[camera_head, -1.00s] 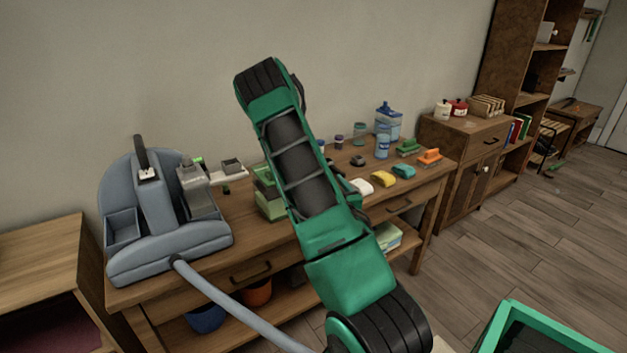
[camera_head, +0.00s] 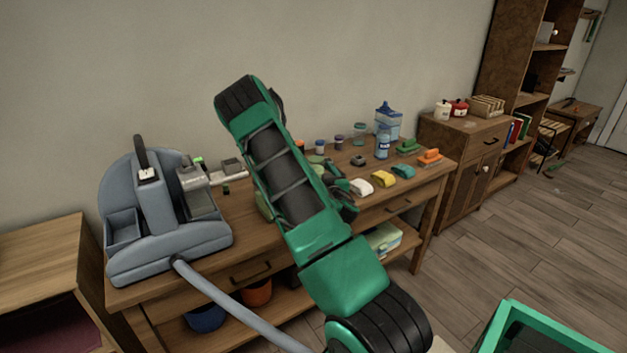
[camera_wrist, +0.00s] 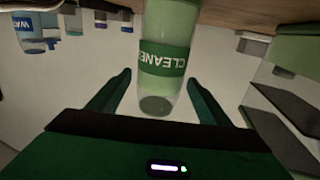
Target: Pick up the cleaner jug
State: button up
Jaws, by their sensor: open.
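The cleaner jug (camera_wrist: 165,55) is pale green and see-through, with a dark green band reading CLEANER. My gripper (camera_wrist: 160,77) is open, with one finger on each side of the jug and a visible gap to each. In the head view my arm covers the middle of the workbench (camera_head: 240,255), and I cannot make out the jug or the fingertips there.
A grey vacuum-like unit (camera_head: 165,225) stands on the bench's left. Sponges (camera_head: 383,179), brushes (camera_head: 429,158), a blue bottle (camera_head: 383,143) and small jars stand to the right. In the wrist view, a green box (camera_wrist: 297,62) is right of the jug.

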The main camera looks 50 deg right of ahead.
jog(key=shift+w+d, duration=0.2)
jog(key=shift+w, duration=0.1)
jog(key=shift+c, duration=0.4)
jog(key=c, duration=1.4)
jog(key=shift+r, duration=0.15)
jog(key=shift+r, duration=4.95)
